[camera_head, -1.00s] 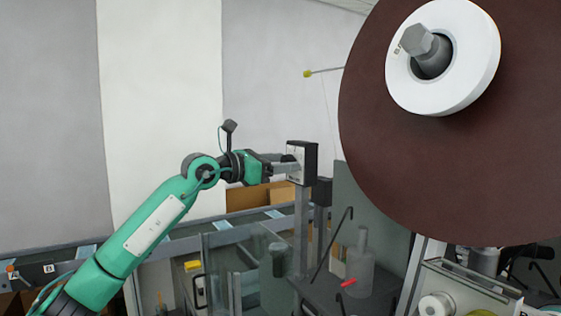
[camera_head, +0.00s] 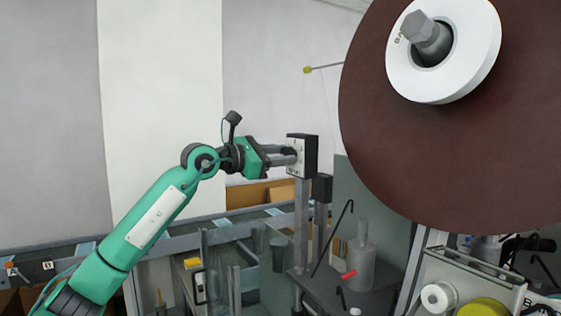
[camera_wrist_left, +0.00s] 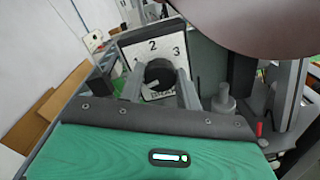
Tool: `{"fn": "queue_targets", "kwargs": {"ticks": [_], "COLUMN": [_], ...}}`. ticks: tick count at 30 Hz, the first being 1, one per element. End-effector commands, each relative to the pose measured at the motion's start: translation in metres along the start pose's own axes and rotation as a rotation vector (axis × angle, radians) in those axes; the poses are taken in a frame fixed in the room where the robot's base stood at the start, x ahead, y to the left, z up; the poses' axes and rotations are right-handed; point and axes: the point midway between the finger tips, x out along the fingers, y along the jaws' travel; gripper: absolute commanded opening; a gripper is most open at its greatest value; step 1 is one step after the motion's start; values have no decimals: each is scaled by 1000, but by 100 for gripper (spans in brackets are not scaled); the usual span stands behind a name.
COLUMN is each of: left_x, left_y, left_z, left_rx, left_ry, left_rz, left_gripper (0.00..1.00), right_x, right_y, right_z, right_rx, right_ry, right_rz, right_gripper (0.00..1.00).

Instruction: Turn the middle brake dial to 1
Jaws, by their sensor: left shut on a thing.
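The brake dial is a black round knob (camera_wrist_left: 159,75) on a white plate (camera_wrist_left: 150,48) marked 1, 2 and 3. It shows in the left wrist view. In the head view the dial's black box (camera_head: 309,155) stands on a grey post, its white face toward my arm. My left gripper (camera_head: 291,153) reaches it from the left. In the left wrist view its two grey fingers lie on either side of the knob, shut on it. The knob's pointer is hidden, so its setting cannot be told. My right gripper is not in view.
A large brown roll (camera_head: 450,150) with a white core fills the upper right. A grey cylinder (camera_head: 361,262) and a red-tipped handle (camera_head: 349,275) are below it. Cardboard boxes (camera_head: 258,193) lie behind the post. The wall side at upper left is clear.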

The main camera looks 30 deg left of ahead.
Motion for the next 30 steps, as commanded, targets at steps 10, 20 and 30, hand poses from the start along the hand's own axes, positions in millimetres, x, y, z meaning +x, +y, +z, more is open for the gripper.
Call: {"fn": "queue_targets", "kwargs": {"ticks": [10,20,30], "left_x": [0,0,0], "left_y": [-1,-1,-1], "left_z": [-1,0,0], "left_rx": [328,590,734], "left_ry": [8,16,22], "left_rz": [0,-2,-3], "left_gripper": [11,11,11], "right_x": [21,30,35], "right_y": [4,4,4], "right_z": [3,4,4], "right_rx": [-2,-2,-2], "right_ry": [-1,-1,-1], "right_rz": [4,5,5], "right_gripper": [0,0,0]}}
